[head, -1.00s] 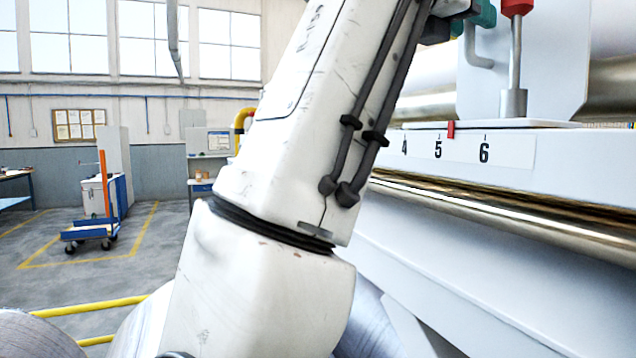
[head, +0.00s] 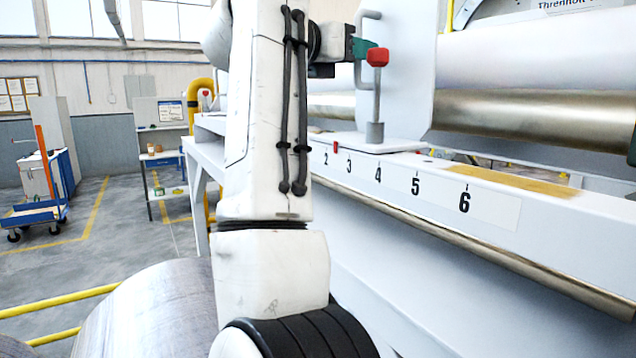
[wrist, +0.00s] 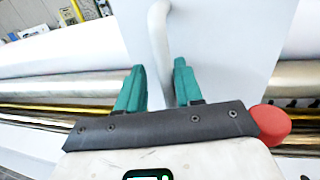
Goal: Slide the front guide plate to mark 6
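The front guide plate (head: 405,75) is an upright pale plate on a flat foot. It has a bent grey handle (head: 359,72) and a lever with a red knob (head: 377,57). The red pointer (head: 336,145) at its foot stands between marks 2 and 3 of the number strip; mark 6 (head: 464,200) is farther right. My gripper (head: 362,48) is at the handle. In the wrist view its green fingers (wrist: 160,85) stand apart on either side of the handle (wrist: 160,35), with a visible gap on the left; contact on the right is unclear.
Large rollers (head: 540,115) run behind the plate. The rail (head: 560,205) right of the plate's foot is clear along the strip, with a worn brownish patch on top. A blue cart (head: 38,208) and a shelf (head: 160,150) stand far left.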

